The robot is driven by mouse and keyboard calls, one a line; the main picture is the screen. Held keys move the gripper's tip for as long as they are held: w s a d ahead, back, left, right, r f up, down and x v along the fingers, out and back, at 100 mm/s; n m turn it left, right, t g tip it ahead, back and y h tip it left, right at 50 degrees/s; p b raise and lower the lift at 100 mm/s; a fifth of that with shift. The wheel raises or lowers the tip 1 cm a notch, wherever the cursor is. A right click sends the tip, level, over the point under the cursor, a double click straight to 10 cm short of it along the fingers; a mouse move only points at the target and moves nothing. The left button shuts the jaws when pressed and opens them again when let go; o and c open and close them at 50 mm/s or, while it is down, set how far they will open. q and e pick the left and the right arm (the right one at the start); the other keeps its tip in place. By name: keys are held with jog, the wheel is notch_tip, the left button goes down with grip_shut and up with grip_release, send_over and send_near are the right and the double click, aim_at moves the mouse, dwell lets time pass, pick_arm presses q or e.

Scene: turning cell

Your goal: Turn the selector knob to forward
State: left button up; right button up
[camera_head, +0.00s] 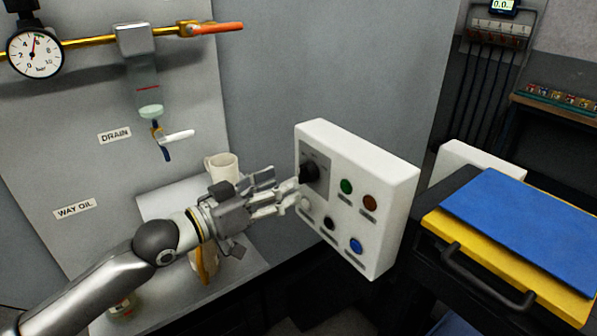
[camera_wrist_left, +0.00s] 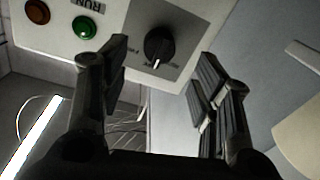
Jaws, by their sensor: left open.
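The black selector knob (camera_head: 309,173) sits on a dark grey plate at the upper left of the white control box (camera_head: 392,200). The knob also shows in the left wrist view (camera_wrist_left: 159,44), with a pale pointer line; the lettering around it is too blurred to read. My left gripper (camera_head: 290,193) is in front of the box's left part, just below the knob in the head view. In the left wrist view its two fingers (camera_wrist_left: 160,75) are open, one either side of the knob's position, with nothing between them. My right gripper is not in view.
A cart with a blue top (camera_head: 525,225) is at the right.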

aim_at(299, 177)
pick_arm(q)
jog(key=p+x, duration=0.1)
jog(key=x, duration=0.3)
jog(key=shift+r, duration=0.15)
jog(key=shift+x, duration=0.8)
jog(key=c, duration=1)
jog(key=shift+f, duration=0.2)
jog(key=shift+c, duration=0.2)
